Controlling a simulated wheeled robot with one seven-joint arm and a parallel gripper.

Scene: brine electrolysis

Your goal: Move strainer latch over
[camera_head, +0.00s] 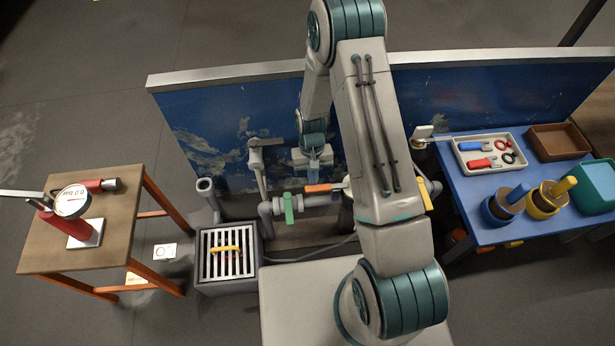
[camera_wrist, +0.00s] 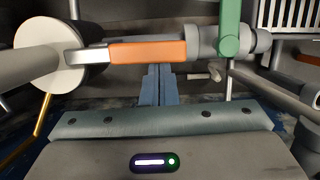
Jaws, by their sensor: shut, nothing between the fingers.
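An orange-handled lever (camera_head: 318,188), which may be the strainer latch, lies roughly level along the grey pipe. In the wrist view its orange grip (camera_wrist: 147,52) runs from a metal stem at a round, pale cylindrical body (camera_wrist: 50,57) on the left to the grey pipe fitting (camera_wrist: 205,42) on the right. My gripper (camera_wrist: 158,72) is shut and empty. Its blue fingers point at the orange grip, and their tips end at its lower edge in the wrist view. I cannot tell whether they touch it. In the head view my gripper (camera_head: 319,172) is just above the lever.
A green handle (camera_head: 289,208) stands on the pipe just left of the lever. A grated drain box (camera_head: 205,282) sits below left. A blue panel (camera_head: 215,125) stands behind. A wooden table (camera_head: 60,250) is at left, and a blue table (camera_head: 460,180) with tools is at right.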

